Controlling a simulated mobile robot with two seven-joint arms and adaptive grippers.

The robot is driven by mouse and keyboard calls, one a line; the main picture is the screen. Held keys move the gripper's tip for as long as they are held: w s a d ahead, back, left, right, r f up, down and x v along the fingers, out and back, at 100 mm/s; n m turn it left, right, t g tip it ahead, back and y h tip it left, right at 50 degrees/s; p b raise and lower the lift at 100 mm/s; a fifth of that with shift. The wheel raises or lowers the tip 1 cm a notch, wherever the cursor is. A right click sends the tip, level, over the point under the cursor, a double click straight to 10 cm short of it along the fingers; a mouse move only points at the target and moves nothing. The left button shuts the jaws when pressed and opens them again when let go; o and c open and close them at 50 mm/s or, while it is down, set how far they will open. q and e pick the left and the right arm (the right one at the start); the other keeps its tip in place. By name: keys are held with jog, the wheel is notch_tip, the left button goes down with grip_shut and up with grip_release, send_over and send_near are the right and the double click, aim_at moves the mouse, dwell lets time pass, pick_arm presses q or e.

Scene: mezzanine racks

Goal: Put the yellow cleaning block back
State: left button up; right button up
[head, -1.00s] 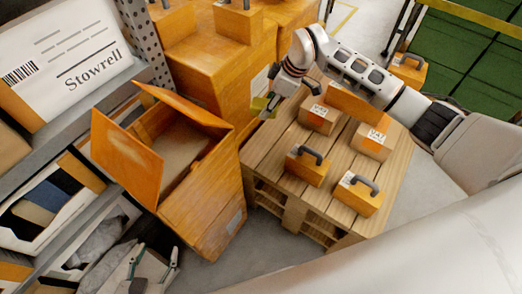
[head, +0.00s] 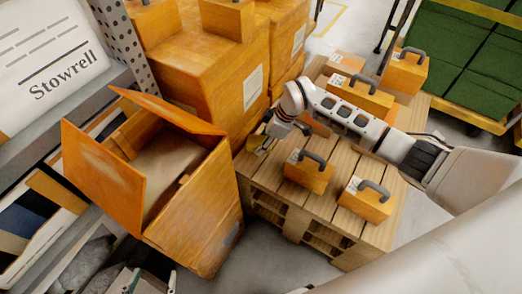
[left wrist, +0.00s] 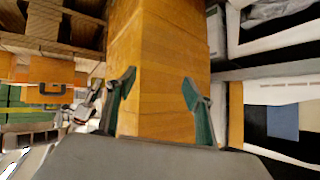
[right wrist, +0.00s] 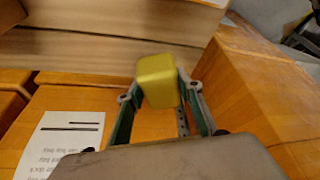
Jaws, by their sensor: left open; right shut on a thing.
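The yellow cleaning block (right wrist: 157,80) is held between the fingers of my right gripper (right wrist: 160,92) in the right wrist view. In the head view my right gripper (head: 264,142) is above the left edge of the wooden pallet, just right of the open carton, and the block (head: 262,150) shows small and partly hidden. My left gripper (head: 148,281) is at the bottom left of the head view, below the open carton. In the left wrist view its fingers (left wrist: 158,90) are apart and empty, facing an orange carton wall (left wrist: 160,55).
An open orange carton (head: 205,205) with raised flaps stands left of the pallet (head: 270,185). Several orange handled cases (head: 309,172) stand on the pallet. Stacked cartons (head: 195,65) are behind. A rack with a Stowrell box (head: 50,45) is at left, green crates (head: 465,55) at right.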

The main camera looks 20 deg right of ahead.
aim_at(262, 157)
jog(key=f, duration=0.2)
jog(key=f+b, duration=0.1)
jog(key=f, duration=0.1)
jog(key=shift+s+f+b, duration=0.2)
jog(key=shift+f+b, duration=0.05)
jog(key=shift+b, duration=0.05)
jog(key=shift+w+f, duration=0.2)
jog(key=shift+f, duration=0.3)
jog(key=shift+c, duration=0.3)
jog(key=o, duration=1)
jog(key=shift+f, duration=0.15)
pick_arm(q)
jog(key=shift+w+d+r+h, duration=0.15)
jog(key=shift+d+r, duration=0.05)
jog(key=shift+d, duration=0.35)
jog(key=shift+w+d+r+h, duration=0.1)
jog(key=shift+d+r+h, duration=0.05)
jog(key=shift+d, duration=0.35)
pick_arm(e)
jog(key=shift+o, duration=0.2)
